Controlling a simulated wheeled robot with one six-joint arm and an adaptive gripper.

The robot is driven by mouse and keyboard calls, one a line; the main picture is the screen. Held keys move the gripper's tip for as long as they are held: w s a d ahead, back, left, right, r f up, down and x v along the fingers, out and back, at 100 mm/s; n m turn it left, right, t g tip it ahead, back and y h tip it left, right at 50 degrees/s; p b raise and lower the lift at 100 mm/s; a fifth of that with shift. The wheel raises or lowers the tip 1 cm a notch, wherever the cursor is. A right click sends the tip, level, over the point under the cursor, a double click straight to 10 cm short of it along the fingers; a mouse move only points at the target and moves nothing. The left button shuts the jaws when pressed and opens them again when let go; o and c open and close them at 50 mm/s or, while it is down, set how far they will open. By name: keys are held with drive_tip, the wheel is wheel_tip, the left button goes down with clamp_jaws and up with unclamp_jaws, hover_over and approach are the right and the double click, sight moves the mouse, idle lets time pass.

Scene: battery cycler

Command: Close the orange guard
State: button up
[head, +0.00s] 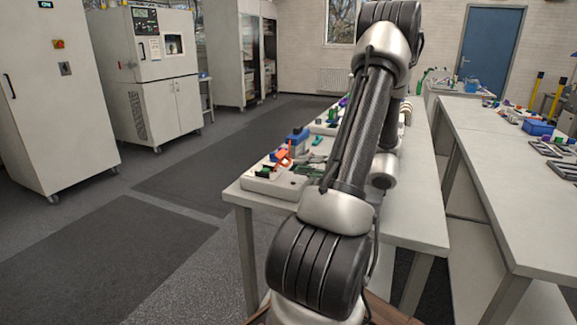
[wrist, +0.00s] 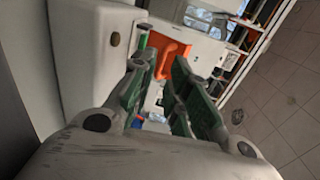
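The orange guard (wrist: 172,60) shows in the wrist view just beyond my fingertips, against a pale housing. In the head view the orange guard (head: 284,156) is small and stands raised at a tilt on the white unit (head: 262,185) at the near left end of the bench. My gripper (wrist: 164,66) is open, with its green-padded fingers apart and the guard seen between and past their tips. I cannot tell whether a fingertip touches it. In the head view my arm hides most of the gripper.
The white bench (head: 418,215) carries blue (head: 297,137) and green (head: 318,140) parts behind the guard. A second bench (head: 505,210) with trays stands at the right. Tall cabinets (head: 52,100) line the left wall. The floor (head: 110,265) at the left is clear.

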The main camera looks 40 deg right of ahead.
sight(290, 163)
drive_tip(key=shift+x, duration=1.9)
clamp_jaws()
drive_tip(key=shift+r, duration=0.15)
